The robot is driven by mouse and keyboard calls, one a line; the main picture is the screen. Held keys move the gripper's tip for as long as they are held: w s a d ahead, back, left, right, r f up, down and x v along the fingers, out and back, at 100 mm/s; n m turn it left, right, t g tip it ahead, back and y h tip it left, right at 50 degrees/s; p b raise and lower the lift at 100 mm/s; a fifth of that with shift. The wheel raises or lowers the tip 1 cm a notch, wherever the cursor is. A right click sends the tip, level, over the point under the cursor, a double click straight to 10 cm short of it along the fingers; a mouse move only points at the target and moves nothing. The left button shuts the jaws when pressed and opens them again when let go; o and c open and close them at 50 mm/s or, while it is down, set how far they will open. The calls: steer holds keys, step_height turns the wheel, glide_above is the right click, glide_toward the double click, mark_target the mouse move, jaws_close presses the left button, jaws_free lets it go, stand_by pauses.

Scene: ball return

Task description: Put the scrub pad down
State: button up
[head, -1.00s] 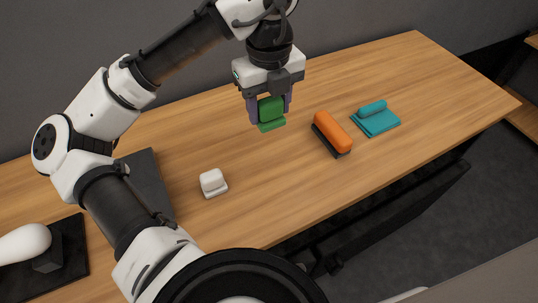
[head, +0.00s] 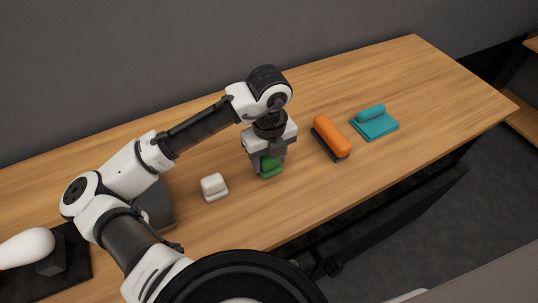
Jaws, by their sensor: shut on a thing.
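The scrub pad appears to be the green block (head: 270,171) between the fingers of my gripper (head: 268,158), in the head view. My gripper points down and is shut on its upper part. The pad's wider base is at or just above the wooden table top (head: 420,100); I cannot tell whether it touches. The fingers and the gripper body hide part of the pad.
A white block (head: 214,187) stands to the left of my gripper. An orange-topped brush (head: 332,137) and a teal pad with a grip (head: 374,121) lie to the right. A white bowling pin (head: 24,247) lies at far left. The back right of the table is clear.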

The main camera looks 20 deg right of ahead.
steer(key=shift+f+b, duration=0.3)
steer(key=shift+f, duration=0.05)
steer(key=o, duration=0.9)
steer(key=shift+o, duration=0.2)
steer(key=shift+r, duration=0.1)
step_height(320, 180, up, 14)
steer(key=b, duration=0.1)
steer(key=shift+d, duration=0.15)
steer(key=shift+s, duration=0.2)
